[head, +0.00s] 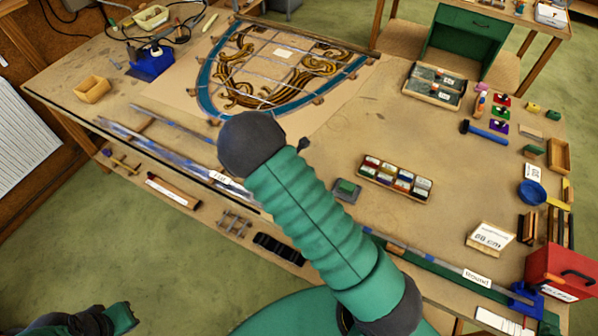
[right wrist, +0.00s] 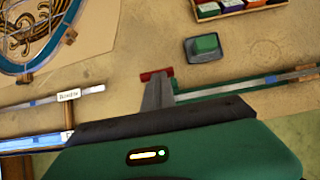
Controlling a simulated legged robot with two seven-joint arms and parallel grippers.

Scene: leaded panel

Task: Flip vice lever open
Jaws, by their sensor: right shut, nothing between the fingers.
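A small blue clamp-like fixture (head: 526,298), which may be the vice, sits at the front right of the bench, by the end of a long strip and next to a red box. I cannot make out its lever or whether the lever is open. My right arm crosses the middle of the head view and hides its own gripper there. In the right wrist view my right gripper (right wrist: 157,78) is shut and empty, with red at its tips, over the bench's front part. The fixture is not in that view.
The leaded panel (head: 285,65) lies at the back. A green block in a grey tray (right wrist: 205,48) is right of the right gripper in the wrist view. A tray of coloured boxes (head: 396,178) and a red box (head: 560,272) stand farther right.

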